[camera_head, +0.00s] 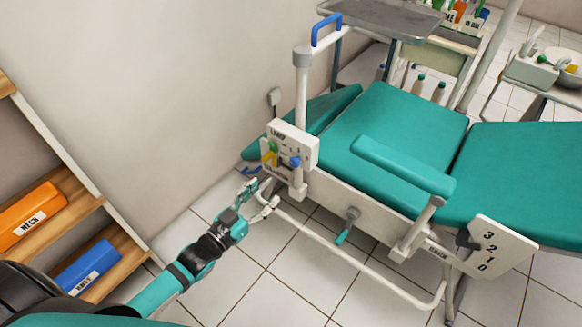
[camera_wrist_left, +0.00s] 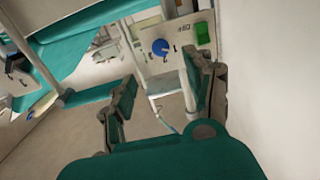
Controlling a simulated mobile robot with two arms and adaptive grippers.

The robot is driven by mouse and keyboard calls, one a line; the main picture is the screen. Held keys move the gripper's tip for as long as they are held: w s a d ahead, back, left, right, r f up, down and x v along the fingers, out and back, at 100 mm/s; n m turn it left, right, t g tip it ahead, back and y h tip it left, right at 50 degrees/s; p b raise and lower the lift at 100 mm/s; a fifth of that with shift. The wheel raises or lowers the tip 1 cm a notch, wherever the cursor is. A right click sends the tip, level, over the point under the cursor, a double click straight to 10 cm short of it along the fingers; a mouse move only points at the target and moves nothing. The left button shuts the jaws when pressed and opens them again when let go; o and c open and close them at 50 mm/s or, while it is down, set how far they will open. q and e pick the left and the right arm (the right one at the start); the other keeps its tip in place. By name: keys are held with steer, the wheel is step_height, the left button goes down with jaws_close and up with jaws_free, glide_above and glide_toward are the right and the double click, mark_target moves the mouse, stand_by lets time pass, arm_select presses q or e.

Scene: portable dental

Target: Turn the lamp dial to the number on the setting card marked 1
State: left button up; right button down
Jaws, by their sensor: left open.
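The lamp control box (camera_head: 307,147) is a white panel at the side of the teal chair, below a post with a blue handle. Its round blue dial (camera_head: 295,162) also shows in the left wrist view (camera_wrist_left: 160,48), with dark numbers around it; a 1 and a 2 seem readable. A green block (camera_wrist_left: 203,33) is beside the dial. My left gripper (camera_head: 263,193) is open and empty, below and in front of the box, apart from the dial. In the wrist view its fingers (camera_wrist_left: 160,72) are spread below the dial. I cannot make out a setting card marked 1.
A white plate numbered 3, 2, 1, 0 (camera_head: 497,250) is at the chair's right side. A lever with a teal grip (camera_head: 347,227) sticks out below the seat. Shelves with orange (camera_head: 32,216) and blue (camera_head: 88,268) boxes stand at left. A metal tray (camera_head: 385,15) is behind.

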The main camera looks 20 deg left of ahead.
mark_target(293, 164)
arm_select(q)
steer(key=b+x, duration=0.1)
steer(key=x, duration=0.9)
steer(key=shift+w+f, duration=0.15)
steer(key=shift+w, duration=0.05)
steer(key=shift+w+d, duration=0.3)
steer(key=shift+w, duration=0.35)
arm_select(e)
steer(key=shift+w+a+r, duration=0.1)
steer(key=shift+w+r, duration=0.25)
steer(key=shift+r, duration=0.5)
steer(key=shift+w+r, duration=0.3)
steer(key=shift+r, duration=0.55)
steer(key=shift+w+a+r, duration=0.1)
steer(key=shift+w+r, duration=0.25)
steer(key=shift+r, duration=0.5)
arm_select(q)
steer(key=shift+c, duration=0.3)
jaws_close()
